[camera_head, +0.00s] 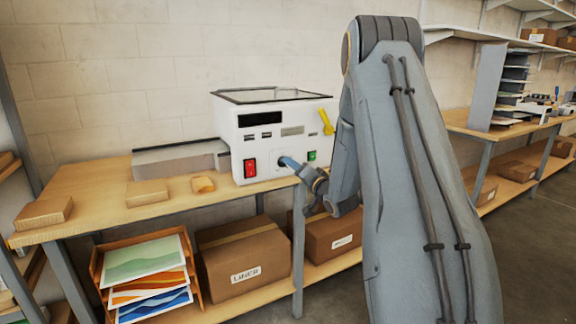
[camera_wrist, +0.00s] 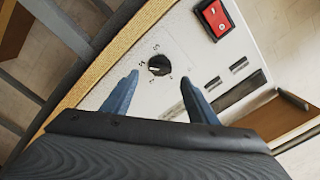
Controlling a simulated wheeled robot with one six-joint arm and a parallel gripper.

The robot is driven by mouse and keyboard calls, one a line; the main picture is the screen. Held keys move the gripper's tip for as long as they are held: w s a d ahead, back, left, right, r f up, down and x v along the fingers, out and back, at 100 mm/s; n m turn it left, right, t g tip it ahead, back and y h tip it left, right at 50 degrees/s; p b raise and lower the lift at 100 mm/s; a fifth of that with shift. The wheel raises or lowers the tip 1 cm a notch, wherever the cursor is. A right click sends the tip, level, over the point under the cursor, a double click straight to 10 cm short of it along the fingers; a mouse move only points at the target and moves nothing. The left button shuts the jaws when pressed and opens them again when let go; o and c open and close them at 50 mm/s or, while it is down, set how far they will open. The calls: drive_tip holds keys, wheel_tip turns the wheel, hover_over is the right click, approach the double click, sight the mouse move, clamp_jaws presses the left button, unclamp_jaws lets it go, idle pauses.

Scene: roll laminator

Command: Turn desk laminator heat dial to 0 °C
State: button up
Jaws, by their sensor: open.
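The white desk laminator (camera_head: 270,117) stands on the wooden bench, its front panel facing me. Its black heat dial (camera_wrist: 159,65) shows in the wrist view, with small markings around it that are too small to read. In the head view the dial is mostly hidden behind my gripper (camera_head: 287,162). In the wrist view my gripper (camera_wrist: 152,92) is open, with one blue fingertip on each side below the dial. The fingers appear apart from the dial, and nothing is between them.
A red switch (camera_head: 250,169) is left of the dial and a green one (camera_head: 312,155) right of it. A yellow lever (camera_head: 326,122) sticks out at the panel's right. Small boxes (camera_head: 147,193) lie on the bench left of the laminator.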

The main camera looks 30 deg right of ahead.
drive_tip(key=shift+w+a+p, duration=0.1)
drive_tip(key=shift+w+p, duration=0.2)
drive_tip(key=shift+w, duration=2.2)
drive_tip(key=c, duration=1.1)
drive_tip(key=shift+o, duration=0.2)
